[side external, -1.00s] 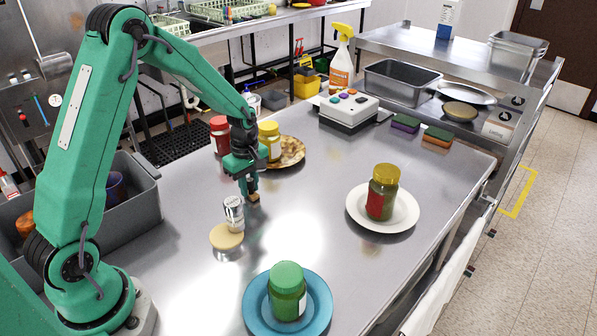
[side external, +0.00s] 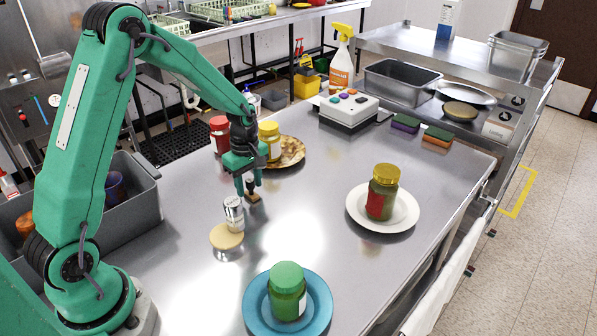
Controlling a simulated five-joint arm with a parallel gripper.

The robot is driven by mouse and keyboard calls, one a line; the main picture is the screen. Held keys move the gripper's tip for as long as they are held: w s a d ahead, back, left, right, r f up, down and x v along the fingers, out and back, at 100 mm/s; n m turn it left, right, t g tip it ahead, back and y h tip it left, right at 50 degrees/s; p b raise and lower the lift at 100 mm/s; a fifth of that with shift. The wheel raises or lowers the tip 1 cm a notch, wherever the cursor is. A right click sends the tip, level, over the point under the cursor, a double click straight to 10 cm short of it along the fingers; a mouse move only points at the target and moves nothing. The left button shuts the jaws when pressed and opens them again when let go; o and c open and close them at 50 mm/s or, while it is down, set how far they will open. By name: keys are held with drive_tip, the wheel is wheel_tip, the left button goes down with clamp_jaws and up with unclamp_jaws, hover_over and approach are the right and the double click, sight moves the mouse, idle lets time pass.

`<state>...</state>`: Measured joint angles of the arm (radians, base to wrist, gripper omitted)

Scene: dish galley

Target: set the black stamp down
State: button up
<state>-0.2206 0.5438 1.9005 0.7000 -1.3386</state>
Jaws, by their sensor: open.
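The black stamp (side external: 253,197) stands on the steel table in the side view, small, with a tan wooden-looking base and a dark upper part. My gripper (side external: 248,186) is open and points down right at the stamp's upper part. The fingers partly cover the stamp, and I cannot tell whether they touch it. The stamp's base shows below the fingertips and looks upright on the table.
A metal-topped shaker (side external: 234,213) and a round tan disc (side external: 226,237) lie just in front. A red-lidded jar (side external: 219,134) and a yellow-lidded jar (side external: 269,140) by a brown plate (side external: 291,152) stand close behind.

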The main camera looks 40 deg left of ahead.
sight(249, 179)
wheel_tip(249, 179, up, 10)
drive_tip(key=shift+r, duration=0.65)
idle(0.4)
drive_tip(key=s+d+r+m+t, duration=0.3)
drive_tip(key=s+d+r+m, duration=0.3)
drive_tip(key=s+r+m, duration=0.25)
drive_tip(key=s+d+r+m+t, duration=0.1)
drive_tip(key=s+m, duration=0.3)
drive_tip(key=s, duration=0.2)
drive_tip(key=s+d+r+m+t, duration=0.1)
drive_tip(key=s+d+m, duration=0.1)
drive_tip(key=s+m, duration=0.3)
drive_tip(key=shift+s+d+r+t, duration=0.3)
drive_tip(key=shift+s+r, duration=0.1)
drive_tip(key=shift+s, duration=0.15)
idle(0.6)
